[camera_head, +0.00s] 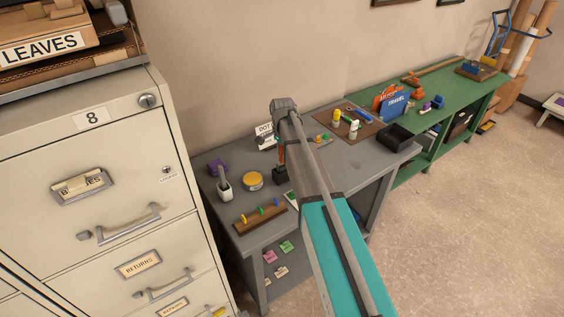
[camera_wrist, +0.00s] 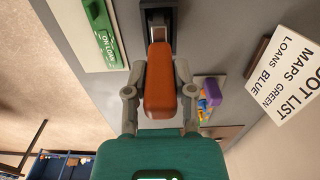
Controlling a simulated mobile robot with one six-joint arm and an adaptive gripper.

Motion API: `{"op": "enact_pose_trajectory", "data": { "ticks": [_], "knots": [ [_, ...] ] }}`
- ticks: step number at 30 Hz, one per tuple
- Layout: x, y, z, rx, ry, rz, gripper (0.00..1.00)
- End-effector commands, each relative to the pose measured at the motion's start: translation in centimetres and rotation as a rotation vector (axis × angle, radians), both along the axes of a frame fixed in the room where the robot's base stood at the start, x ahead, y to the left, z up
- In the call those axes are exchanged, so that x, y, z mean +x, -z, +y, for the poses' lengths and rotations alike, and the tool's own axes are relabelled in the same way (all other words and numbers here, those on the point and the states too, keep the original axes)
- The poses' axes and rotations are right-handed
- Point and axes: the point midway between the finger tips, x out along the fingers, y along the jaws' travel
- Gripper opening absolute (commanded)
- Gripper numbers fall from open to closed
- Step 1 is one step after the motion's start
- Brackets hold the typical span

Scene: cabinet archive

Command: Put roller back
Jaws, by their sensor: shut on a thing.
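My gripper (camera_wrist: 160,92) is shut on an orange-brown rounded block (camera_wrist: 160,75), which looks like the roller's handle, in the wrist view. One grey finger is on each side of it. A dark stand or slot (camera_wrist: 157,22) lies just beyond the block's far end; I cannot tell whether the two touch. In the head view a black block (camera_head: 281,174) stands on the grey table beside my arm, with a bit of orange above it. My arm hides most of the gripper there.
The grey table (camera_head: 236,160) also bears a yellow tin (camera_head: 252,180), a white cup (camera_head: 224,190), a pegged wooden rack (camera_head: 262,217) and a dark tray (camera_head: 395,138). A cream filing cabinet (camera_head: 110,150) stands at left. A green bench (camera_head: 450,93) is at right; open floor lies before it.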

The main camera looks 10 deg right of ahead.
Motion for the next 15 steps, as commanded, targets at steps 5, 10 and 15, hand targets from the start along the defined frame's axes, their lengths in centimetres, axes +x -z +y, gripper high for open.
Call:
{"op": "enact_pose_trajectory", "data": {
  "ticks": [5,10,15],
  "knots": [
    [0.0,1.4,0.0,0.000,0.000,0.000,0.00],
    [0.0,3.0,0.1,0.000,-0.001,0.000,0.00],
    [0.0,4.2,0.1,0.000,-0.001,0.000,0.00]
  ]
}}
